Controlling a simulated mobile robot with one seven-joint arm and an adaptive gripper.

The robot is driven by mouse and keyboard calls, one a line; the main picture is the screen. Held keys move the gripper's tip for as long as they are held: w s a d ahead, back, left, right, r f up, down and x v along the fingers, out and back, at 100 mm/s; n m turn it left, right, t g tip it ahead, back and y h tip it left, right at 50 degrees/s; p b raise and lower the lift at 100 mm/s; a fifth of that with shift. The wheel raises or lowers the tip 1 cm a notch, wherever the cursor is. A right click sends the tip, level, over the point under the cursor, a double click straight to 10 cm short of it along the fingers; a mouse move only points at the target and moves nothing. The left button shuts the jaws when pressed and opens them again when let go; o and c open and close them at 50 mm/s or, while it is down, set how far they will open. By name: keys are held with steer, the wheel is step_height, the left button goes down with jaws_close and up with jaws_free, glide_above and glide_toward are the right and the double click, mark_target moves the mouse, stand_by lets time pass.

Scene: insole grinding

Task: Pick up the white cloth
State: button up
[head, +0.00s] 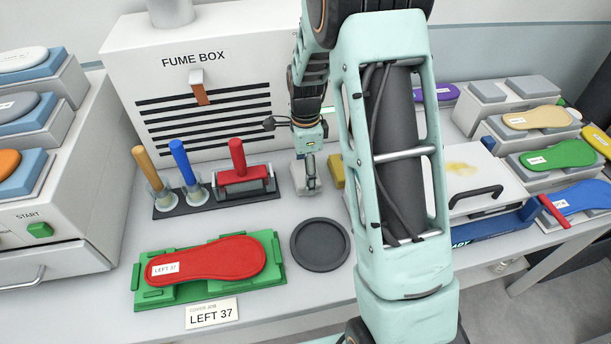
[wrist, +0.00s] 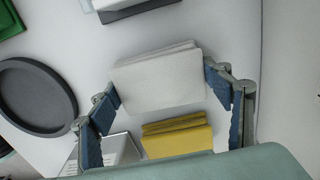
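The white cloth (wrist: 160,80) is a folded, flat, roughly rectangular stack in the middle of the wrist view. My gripper (wrist: 161,84) is over it, with one blue-padded finger at its left edge and one at its right edge. The fingers are spread wide. The fingertips are very close to the cloth's edges, and I cannot tell if they touch. In the head view my gripper (head: 308,178) is low over the table in front of the fume box, and it hides most of the cloth there.
A folded yellow cloth (wrist: 177,137) lies beside the white one. A round dark dish (head: 320,245) is close by. A red insole (head: 215,260) lies on a green fixture (head: 150,298). The fume box (head: 205,100) stands behind.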

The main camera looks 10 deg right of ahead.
steer(key=c, duration=0.4)
steer(key=shift+c, duration=0.2)
steer(key=shift+r, duration=0.45)
step_height(320, 180, up, 3)
steer(key=shift+s+f+b, duration=0.1)
steer(key=shift+f+b, duration=0.05)
steer(key=shift+b, duration=0.3)
steer(key=s+r, duration=0.4)
steer(key=shift+a+r+b, duration=0.15)
steer(key=shift+r+b, duration=0.15)
steer(key=shift+r, duration=0.05)
steer(key=s+r+b, duration=0.1)
steer(key=s+r, duration=0.3)
steer(key=s, duration=0.5)
steer(key=shift+s+a+r, duration=0.2)
steer(key=shift+s+r, duration=0.15)
steer(key=shift+s, duration=0.05)
